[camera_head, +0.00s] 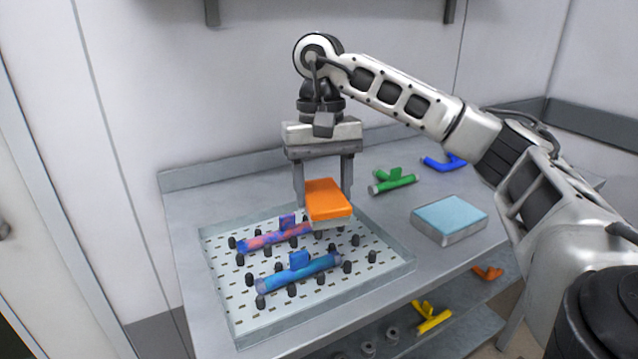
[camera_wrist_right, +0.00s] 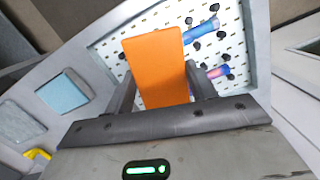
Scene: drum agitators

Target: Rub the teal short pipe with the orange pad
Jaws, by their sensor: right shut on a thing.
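The teal short pipe (camera_head: 298,272) lies in the front part of the perforated tray, between black pegs, with a blue branch standing up and purplish patches on it. It also shows in the wrist view (camera_wrist_right: 201,31). My right gripper (camera_head: 324,188) is shut on the orange pad (camera_head: 328,203), an orange block with a pale underside. The pad is above the tray, behind and to the right of the teal pipe and apart from it. It hides the right end of a second pipe. The orange pad fills the middle of the wrist view (camera_wrist_right: 156,62). My left gripper is not in view.
A pink, purple and blue pipe (camera_head: 270,239) lies behind the teal one in the tray (camera_head: 395,284). A light blue pad (camera_head: 449,217), a green pipe (camera_head: 392,181) and a blue pipe (camera_head: 444,163) lie right of the tray. A yellow pipe (camera_head: 431,319) is on the lower shelf.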

